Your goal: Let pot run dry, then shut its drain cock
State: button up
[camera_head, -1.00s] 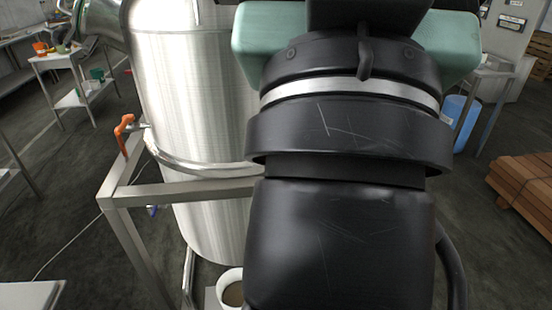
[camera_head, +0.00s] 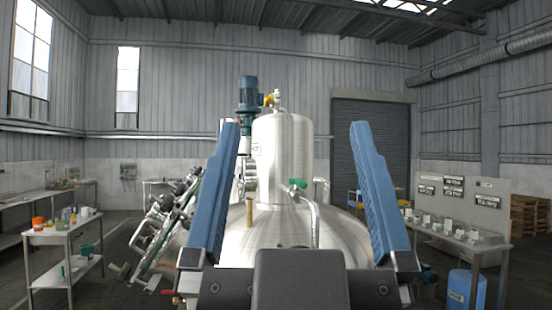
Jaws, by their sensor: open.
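A steel cylindrical pot (camera_head: 281,150) stands upright on the domed top of a large steel tank (camera_head: 345,232). A cock with a green handle (camera_head: 297,186) sits low on the pot's right front, and a curved steel pipe (camera_head: 315,222) runs down from it. A yellow-handled valve (camera_head: 269,100) is on top of the pot. I cannot tell the liquid level inside. My gripper (camera_head: 295,125) is in front of the tank, its two blue fingers wide apart and pointing up, nothing between them. It hides the tank's lower front.
A blue-green motor (camera_head: 248,92) rises behind the pot. Slanted pipework (camera_head: 160,225) is at the left. A side table (camera_head: 65,250) with small items is at far left. A labelled bench with cups (camera_head: 455,240) and a blue drum (camera_head: 466,290) are at right.

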aim_at(301, 183)
jog(key=i+j+z, duration=0.15)
jog(key=i, duration=0.25)
jog(key=i+j+z, duration=0.1)
jog(key=i+j, duration=0.2)
jog(key=i, duration=0.1)
